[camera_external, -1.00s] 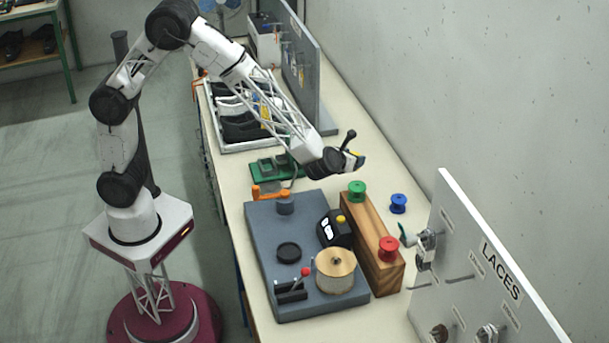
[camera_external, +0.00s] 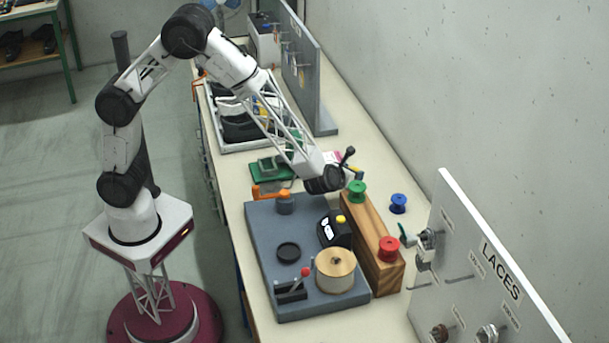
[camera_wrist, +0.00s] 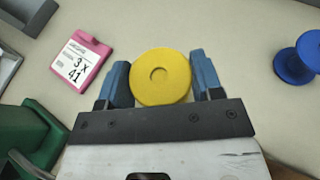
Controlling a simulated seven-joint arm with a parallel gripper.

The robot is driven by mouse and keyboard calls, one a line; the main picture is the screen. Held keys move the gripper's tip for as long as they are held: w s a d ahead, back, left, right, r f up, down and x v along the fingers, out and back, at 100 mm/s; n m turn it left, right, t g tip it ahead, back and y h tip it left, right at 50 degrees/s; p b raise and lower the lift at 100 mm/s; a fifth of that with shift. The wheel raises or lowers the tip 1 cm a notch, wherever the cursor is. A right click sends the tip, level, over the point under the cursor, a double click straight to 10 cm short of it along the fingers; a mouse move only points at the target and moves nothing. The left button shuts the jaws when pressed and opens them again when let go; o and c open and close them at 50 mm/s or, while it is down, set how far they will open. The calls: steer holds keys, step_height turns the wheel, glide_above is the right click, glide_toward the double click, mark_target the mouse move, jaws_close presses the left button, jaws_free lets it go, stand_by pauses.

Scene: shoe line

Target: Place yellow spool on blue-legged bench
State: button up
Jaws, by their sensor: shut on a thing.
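The yellow spool (camera_wrist: 160,77) is between the two blue fingers of my gripper (camera_wrist: 162,84) in the wrist view, its round end facing the camera. My gripper is shut on it. In the external view my gripper (camera_external: 357,170) is low over the bench, behind the green spool, and only a sliver of yellow shows. The long cream bench (camera_external: 358,112) has a blue leg showing below its left edge. Its top also shows in the wrist view (camera_wrist: 230,28). I cannot tell whether the yellow spool touches the bench top.
A wooden block (camera_external: 370,240) carries the green spool (camera_external: 357,191) and red spool (camera_external: 389,248). A blue spool (camera_external: 398,203) stands on the bench to its right. A pink card (camera_wrist: 82,60) lies left of my gripper. A grey fixture board (camera_external: 262,238) is nearer; a laces panel (camera_external: 465,235) stands right.

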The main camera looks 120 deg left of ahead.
steer(key=shift+f, duration=1.75)
steer(key=shift+f, duration=0.1)
steer(key=o, duration=0.9)
steer(key=shift+v, duration=1)
steer(key=shift+d+r, duration=0.2)
steer(key=shift+r, duration=1.7)
steer(key=shift+d+r, duration=0.25)
steer(key=shift+r, duration=1.65)
